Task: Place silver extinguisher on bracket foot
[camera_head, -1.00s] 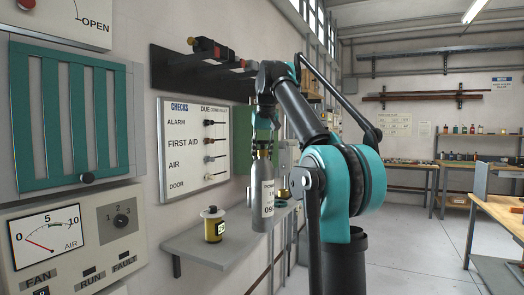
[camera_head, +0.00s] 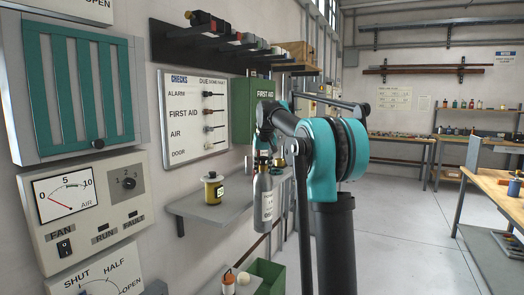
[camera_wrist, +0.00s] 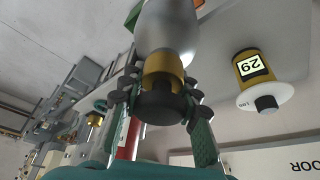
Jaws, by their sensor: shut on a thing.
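The silver extinguisher (camera_head: 266,203) has a grey metal body, a white label and a brass neck. It hangs close to upright from my gripper (camera_head: 264,158), at the right end of the grey wall shelf (camera_head: 196,208) in the head view. I cannot tell whether it touches the shelf. In the wrist view, my gripper (camera_wrist: 155,90) is shut around the brass collar and black cap of the extinguisher (camera_wrist: 168,28). The bracket foot cannot be made out for certain. The area behind the extinguisher is partly hidden by it and my arm.
A yellow canister (camera_head: 213,190) with a white lid stands on the shelf, left of the extinguisher. A green first aid box (camera_head: 252,105) and a checks board (camera_head: 194,115) hang above. A green bin (camera_head: 264,277) sits below. Open floor lies right.

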